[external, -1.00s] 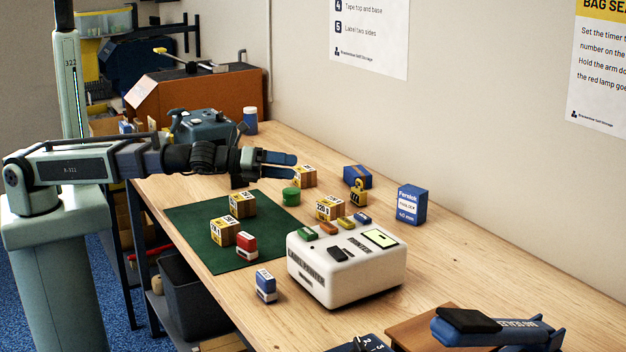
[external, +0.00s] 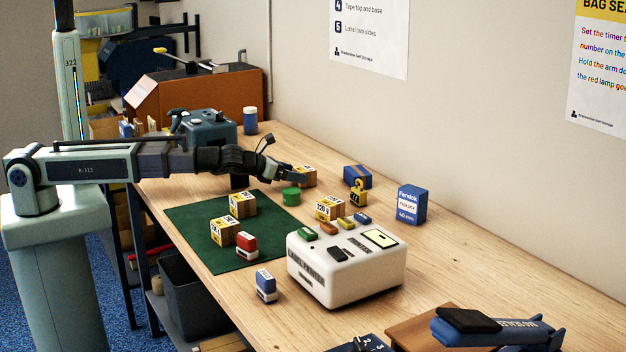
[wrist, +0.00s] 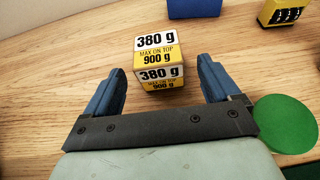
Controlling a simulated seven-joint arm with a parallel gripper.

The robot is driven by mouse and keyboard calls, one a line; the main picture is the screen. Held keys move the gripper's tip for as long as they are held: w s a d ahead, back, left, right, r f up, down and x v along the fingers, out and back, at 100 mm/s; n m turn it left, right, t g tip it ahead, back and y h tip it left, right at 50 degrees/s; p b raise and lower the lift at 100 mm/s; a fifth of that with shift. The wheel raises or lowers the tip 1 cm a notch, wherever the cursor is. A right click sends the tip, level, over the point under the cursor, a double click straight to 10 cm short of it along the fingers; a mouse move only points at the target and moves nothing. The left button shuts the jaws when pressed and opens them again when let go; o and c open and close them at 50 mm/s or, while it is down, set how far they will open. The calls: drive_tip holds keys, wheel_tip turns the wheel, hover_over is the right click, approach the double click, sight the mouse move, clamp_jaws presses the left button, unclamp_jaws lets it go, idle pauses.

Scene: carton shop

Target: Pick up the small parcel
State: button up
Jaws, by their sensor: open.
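A small brown parcel (external: 309,177) with a yellow and white label stands on the wooden bench. In the wrist view the parcel (wrist: 160,62) reads "380 g, max on top 900 g" and lies ahead of my gripper (wrist: 161,83), between the lines of its two blue fingers. My gripper (external: 294,176) is open, low over the bench, at the parcel's left side in the external view. The wrist view shows a gap on both sides of the parcel. Whether the fingertips reach past its near face is hard to tell.
Similar labelled boxes stand on the green mat (external: 190,223) and at the box (external: 328,208) by the white device (external: 350,275). A green round tub (external: 291,196) is close beside my gripper. A blue box (external: 357,176) and yellow padlock-like item (external: 358,193) stand beyond.

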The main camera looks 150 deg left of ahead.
drive_tip(key=shift+x, duration=2.6)
drive_tip(key=shift+d+f, duration=0.1)
drive_tip(key=shift+c, duration=0.2)
drive_tip(key=c, duration=1.3)
